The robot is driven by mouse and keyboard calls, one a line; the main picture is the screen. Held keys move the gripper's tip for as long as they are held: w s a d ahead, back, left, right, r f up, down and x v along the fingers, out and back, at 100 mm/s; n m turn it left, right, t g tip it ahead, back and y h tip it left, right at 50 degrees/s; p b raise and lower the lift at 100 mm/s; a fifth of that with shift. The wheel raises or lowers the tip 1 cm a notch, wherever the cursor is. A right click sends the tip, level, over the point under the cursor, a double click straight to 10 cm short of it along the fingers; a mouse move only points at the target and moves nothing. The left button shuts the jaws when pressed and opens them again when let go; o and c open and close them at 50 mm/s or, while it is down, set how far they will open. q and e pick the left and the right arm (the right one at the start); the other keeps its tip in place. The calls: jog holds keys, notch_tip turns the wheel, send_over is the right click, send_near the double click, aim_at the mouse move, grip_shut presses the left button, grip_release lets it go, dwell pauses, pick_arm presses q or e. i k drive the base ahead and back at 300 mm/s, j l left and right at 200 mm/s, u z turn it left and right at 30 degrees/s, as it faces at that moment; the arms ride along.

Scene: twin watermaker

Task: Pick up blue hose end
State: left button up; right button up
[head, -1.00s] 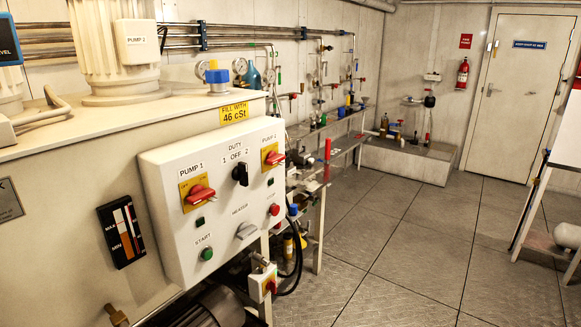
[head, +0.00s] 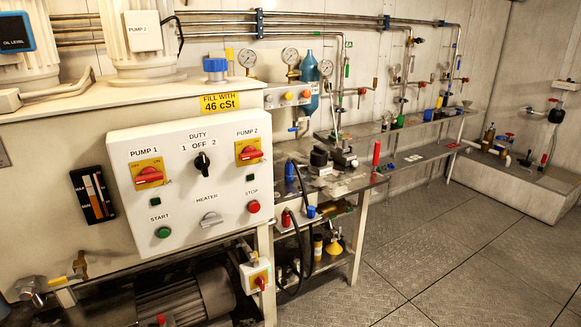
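A blue hose end (head: 289,170) stands upright at the left front of the workbench, beside the pump control panel. A black hose (head: 306,235) runs near it and loops down in front of the bench's lower shelf; I cannot tell exactly where they join. A second small blue piece (head: 311,211) sits lower, at the lower shelf, next to a red piece (head: 286,218); it may be another fitting. Neither of my grippers is in view.
The white control panel (head: 190,185) on the oil tank fills the left foreground, with a motor (head: 185,300) below. The metal workbench (head: 335,185) holds valves and a red cylinder (head: 376,154). The tiled floor (head: 430,260) to the right is clear.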

aim_at(289, 166)
jog(key=i+l+u, duration=0.1)
jog(key=u, duration=0.25)
jog(key=i+l+u, duration=0.1)
jog(key=l+u, duration=0.25)
jog(key=i+l+u, duration=0.1)
jog(key=u, duration=0.25)
